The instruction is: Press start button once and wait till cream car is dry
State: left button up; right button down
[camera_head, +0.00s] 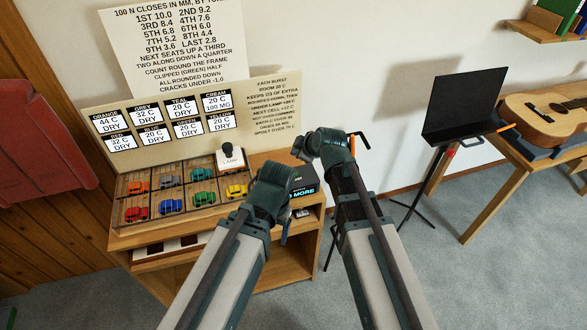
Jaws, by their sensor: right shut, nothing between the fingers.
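A wooden tray (118,212) with two rows of compartments holds small coloured cars on the cabinet. A white part marked LAMP (230,157) stands over its back right corner, and I cannot make out the cream car there. The cream card (217,101) reads 20 C, 100 MG; the other cards read DRY. A dark box (305,188) with blue lettering sits right of the tray, partly behind my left arm. I cannot make out a start button. My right gripper (360,139) is shut and empty, above and right of the box. My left gripper (286,228) is mostly hidden by its wrist.
Text boards (170,50) stand behind the tray. A black music stand (464,104) and a guitar (545,118) on a wooden bench are at right.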

aim_at(297, 175)
jog(key=shift+w+d+r, duration=0.15)
jog(key=shift+w+r, duration=0.2)
jog(key=shift+w, duration=0.25)
jog(key=shift+f, duration=0.15)
notch_tip(297, 175, down, 9)
jog(key=b, duration=0.9)
dwell(1.4)
jog(key=shift+f+b, duration=0.25)
jog(key=shift+b, duration=0.1)
jog(key=shift+f+b, duration=0.35)
jog(key=shift+b, duration=0.05)
dwell(0.7)
jog(key=shift+r, duration=0.1)
jog(key=shift+r+p, duration=0.7)
jog(key=shift+p, duration=0.15)
